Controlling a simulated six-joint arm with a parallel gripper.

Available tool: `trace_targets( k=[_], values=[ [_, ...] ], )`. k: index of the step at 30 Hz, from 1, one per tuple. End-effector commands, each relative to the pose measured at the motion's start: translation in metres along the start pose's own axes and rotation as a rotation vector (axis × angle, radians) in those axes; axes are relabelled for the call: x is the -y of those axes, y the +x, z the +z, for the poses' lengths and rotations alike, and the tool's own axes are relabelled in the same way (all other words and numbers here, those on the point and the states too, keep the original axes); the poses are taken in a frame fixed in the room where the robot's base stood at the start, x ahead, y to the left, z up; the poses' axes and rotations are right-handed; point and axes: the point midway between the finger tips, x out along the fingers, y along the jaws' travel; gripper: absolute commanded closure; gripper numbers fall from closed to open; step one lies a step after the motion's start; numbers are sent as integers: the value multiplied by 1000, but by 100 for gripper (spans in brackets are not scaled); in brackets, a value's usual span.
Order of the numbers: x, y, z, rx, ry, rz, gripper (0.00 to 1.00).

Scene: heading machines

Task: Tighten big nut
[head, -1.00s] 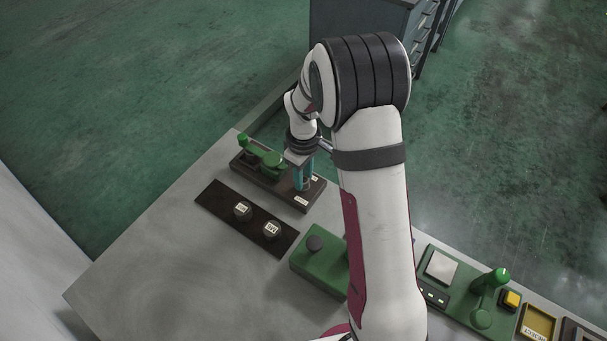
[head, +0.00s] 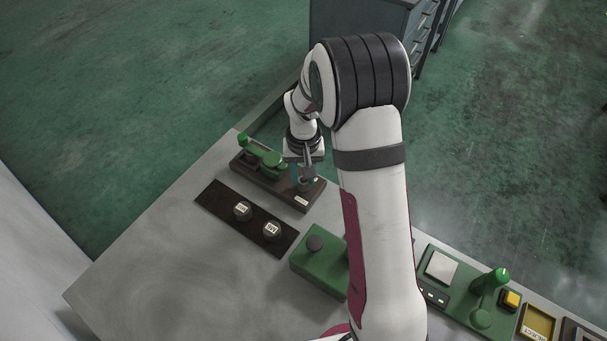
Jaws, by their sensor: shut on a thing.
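My gripper (head: 308,174) points down at the right end of a dark block (head: 282,187) near the table's far edge. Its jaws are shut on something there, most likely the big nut. The nut is mostly hidden by the fingers and too small to make out. A small white label sits on the block's front right corner. A green lever (head: 262,152) stands on the left part of the same block, just left of my gripper.
A dark plate (head: 222,204) with two labelled round pieces lies in front. A green box (head: 318,268) with a dark knob stands to its right. A green station (head: 470,290) with a lever and yellow button is further right. The table's left part is clear.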

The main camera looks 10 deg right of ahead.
Motion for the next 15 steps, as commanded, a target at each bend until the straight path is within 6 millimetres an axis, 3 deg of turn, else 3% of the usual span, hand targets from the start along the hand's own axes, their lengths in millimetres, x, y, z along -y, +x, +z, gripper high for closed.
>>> trace_targets(
  k=[15],
  values=[
    [0, 0, 0, 1, 486, 0, 100]
  ],
)
